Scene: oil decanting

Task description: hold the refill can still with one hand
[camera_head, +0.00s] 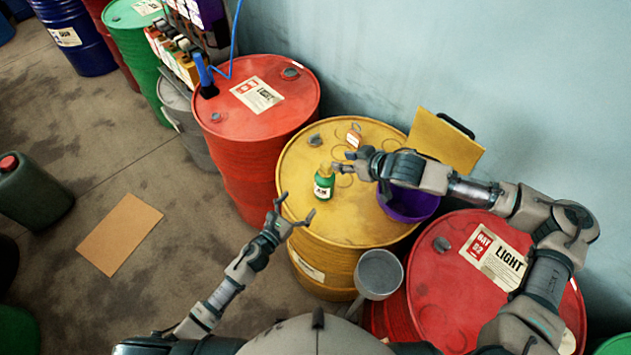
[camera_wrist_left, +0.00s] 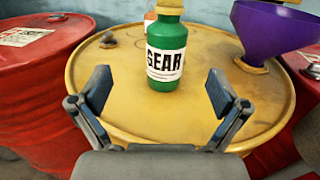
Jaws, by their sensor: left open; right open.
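A small green can (camera_head: 324,186) with a yellow cap and a white label stands upright on the yellow drum (camera_head: 300,165). In the left wrist view the green can (camera_wrist_left: 166,65) reads GEAR. My left gripper (camera_head: 297,207) is open near the drum's front edge. Its fingers are spread to either side of the can in the left wrist view, with the can beyond the tips and not gripped. My right gripper (camera_head: 341,170) is open, its fingertips close to the right of the can's cap. I cannot tell whether they touch it.
A purple funnel (camera_head: 410,207) is behind my right arm. An orange-labelled bottle (camera_head: 353,138) stands at the drum's back. Red drums (camera_head: 225,125) flank the yellow one. Cardboard (camera_head: 119,233) lies on the floor.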

